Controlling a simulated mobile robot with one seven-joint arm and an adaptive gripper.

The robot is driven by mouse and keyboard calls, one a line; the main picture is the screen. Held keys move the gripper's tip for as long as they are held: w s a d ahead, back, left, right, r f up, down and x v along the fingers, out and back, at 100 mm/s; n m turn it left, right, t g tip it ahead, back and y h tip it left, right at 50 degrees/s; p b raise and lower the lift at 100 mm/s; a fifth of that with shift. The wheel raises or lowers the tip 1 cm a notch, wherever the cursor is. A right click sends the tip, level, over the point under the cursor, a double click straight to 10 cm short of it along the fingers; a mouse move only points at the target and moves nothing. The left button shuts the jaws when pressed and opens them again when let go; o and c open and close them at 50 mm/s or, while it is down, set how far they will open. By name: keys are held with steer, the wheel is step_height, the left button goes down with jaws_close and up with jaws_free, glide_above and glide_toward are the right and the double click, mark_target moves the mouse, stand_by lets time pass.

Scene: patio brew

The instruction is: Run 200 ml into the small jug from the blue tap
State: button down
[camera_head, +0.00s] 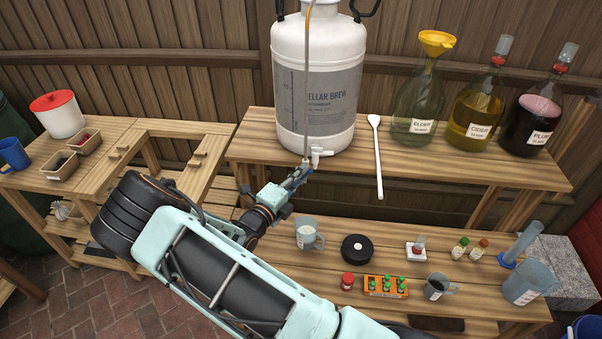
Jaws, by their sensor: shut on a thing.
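A large white brewing keg (318,60) stands on the upper bench, with a tap (321,152) low on its front. The tap's visible part looks white; no blue shows on it. My gripper (306,169) is at the tap, just in front of the bench edge. It is shut, apparently on the tap's handle, though its fingers hide most of that. A clear jug (309,236) with a label and a pale inside stands on the lower bench, below the tap in the picture. Another small jug (437,287) with a dark inside stands further right. A larger clear jug (526,284) is at far right.
A thin tube (307,90) runs down the keg's front. A long white spoon (376,150) lies right of it. Three glass vessels (417,105) stand at the upper right. A black round lid (356,248) and an orange vial rack (385,287) occupy the lower bench.

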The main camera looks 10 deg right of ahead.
steer(key=c, duration=2.1)
jaws_free()
steer(key=v, duration=1.2)
steer(key=shift+d, duration=0.1)
